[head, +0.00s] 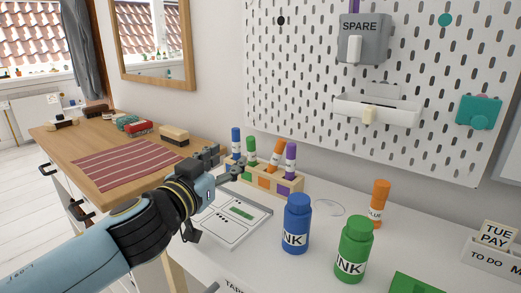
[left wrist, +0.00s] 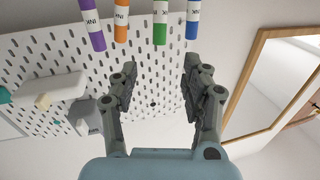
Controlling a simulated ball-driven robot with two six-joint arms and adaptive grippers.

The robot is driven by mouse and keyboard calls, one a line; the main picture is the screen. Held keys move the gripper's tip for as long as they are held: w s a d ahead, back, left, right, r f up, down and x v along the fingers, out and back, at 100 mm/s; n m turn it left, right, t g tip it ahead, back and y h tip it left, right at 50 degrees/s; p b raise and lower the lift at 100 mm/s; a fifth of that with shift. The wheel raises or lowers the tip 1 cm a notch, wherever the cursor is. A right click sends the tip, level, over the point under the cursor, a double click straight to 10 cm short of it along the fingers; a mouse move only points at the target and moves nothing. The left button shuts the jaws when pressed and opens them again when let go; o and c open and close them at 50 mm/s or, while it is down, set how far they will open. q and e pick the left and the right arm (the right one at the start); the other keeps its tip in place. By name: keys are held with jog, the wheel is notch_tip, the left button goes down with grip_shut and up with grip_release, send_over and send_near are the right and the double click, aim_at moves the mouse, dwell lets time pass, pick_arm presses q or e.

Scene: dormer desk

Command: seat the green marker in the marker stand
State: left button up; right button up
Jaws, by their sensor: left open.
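The marker stand (head: 292,183) is a low wooden block with coloured squares on its front, on the white desk near the wall. The green marker (head: 251,152) stands upright there between the blue marker (head: 236,143) and the orange marker (head: 275,156); its lower end is hidden, so its depth cannot be told. The purple marker (head: 291,160) is at the right. My left gripper (head: 228,168) is open and empty in front of the stand's left end. In the left wrist view the green marker (left wrist: 160,22) lies beyond the open fingertips (left wrist: 162,75), apart from them.
A blue ink bottle (head: 296,225), a green ink bottle (head: 354,250) and an orange glue stick (head: 379,204) stand right of the stand. A tray (head: 232,215) lies below my gripper. The pegboard (head: 300,75) rises behind. A wooden table (head: 80,140) is at left.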

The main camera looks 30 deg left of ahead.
aim_at(249, 142)
pick_arm(q)
jog(key=w, duration=0.1)
jog(key=w+p, duration=0.1)
jog(key=w, duration=0.3)
jog(key=shift+a+r+p, duration=0.2)
jog(key=shift+a+p, duration=0.1)
jog(key=shift+a, duration=0.05)
jog(key=shift+w, duration=0.4)
jog(key=w, duration=0.3)
jog(key=w+a+p, duration=0.1)
jog(key=w, duration=0.1)
jog(key=shift+w+f, duration=0.15)
jog(key=shift+w, duration=0.15)
jog(key=shift+c, duration=0.6)
grip_shut()
pick_arm(e)
jog(key=r, duration=0.1)
jog(key=s+r, duration=0.1)
jog(key=shift+s+d+r, duration=0.15)
jog(key=shift+s+r, duration=0.05)
jog(key=shift+r, duration=0.15)
